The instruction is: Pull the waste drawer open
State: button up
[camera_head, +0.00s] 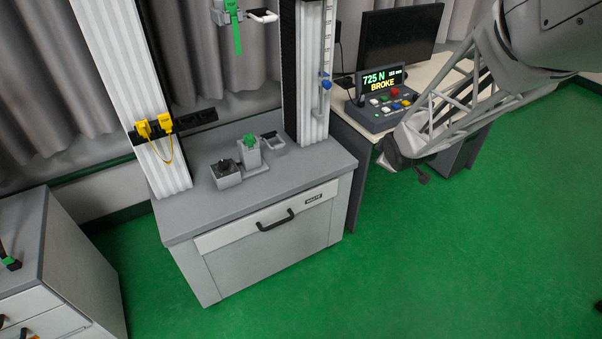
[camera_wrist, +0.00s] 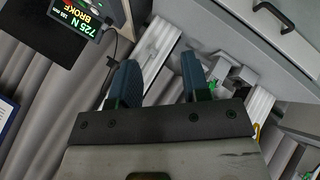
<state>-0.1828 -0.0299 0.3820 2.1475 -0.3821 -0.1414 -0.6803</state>
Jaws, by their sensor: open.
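The waste drawer (camera_head: 235,233) is a pale grey front with a dark label at its right, set under the top of the grey test-machine cabinet. It looks closed, flush with the cabinet. Its black bar handle (camera_head: 275,221) sits in the middle of the front. The handle also shows at the top right of the wrist view (camera_wrist: 288,24). My gripper (camera_head: 406,168) hangs to the right of the cabinet, well apart from the handle. In the wrist view its two dark fingers (camera_wrist: 161,80) are spread with nothing between them.
A control box (camera_head: 383,108) reading "725 N" and "BROKE" stands on the desk beside a monitor (camera_head: 400,36). Grey and green fixtures (camera_head: 227,174) sit on the cabinet top. Another drawer cabinet (camera_head: 75,260) stands at left. Green floor before the waste drawer is clear.

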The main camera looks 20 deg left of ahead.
jog(key=w+a+f+n+y, duration=0.3)
jog(key=w+a+f+n, duration=0.2)
jog(key=a+f, duration=0.4)
jog(key=n+g+y, duration=0.3)
jog(key=n+y, duration=0.6)
jog(key=n, duration=0.2)
send_near(279, 222)
jog(key=shift+w+a+f, duration=0.15)
jog(key=shift+a+f, duration=0.3)
jog(key=shift+a, duration=0.05)
jog(key=shift+w+a+f, duration=0.2)
jog(key=shift+a+f, duration=0.25)
jog(key=shift+a, duration=0.05)
jog(key=shift+r+x, duration=0.1)
jog(key=shift+x, duration=1.85)
jog(key=shift+r+x, duration=0.15)
jog(key=shift+x, duration=1.8)
jog(key=shift+c, duration=0.2)
grip_shut()
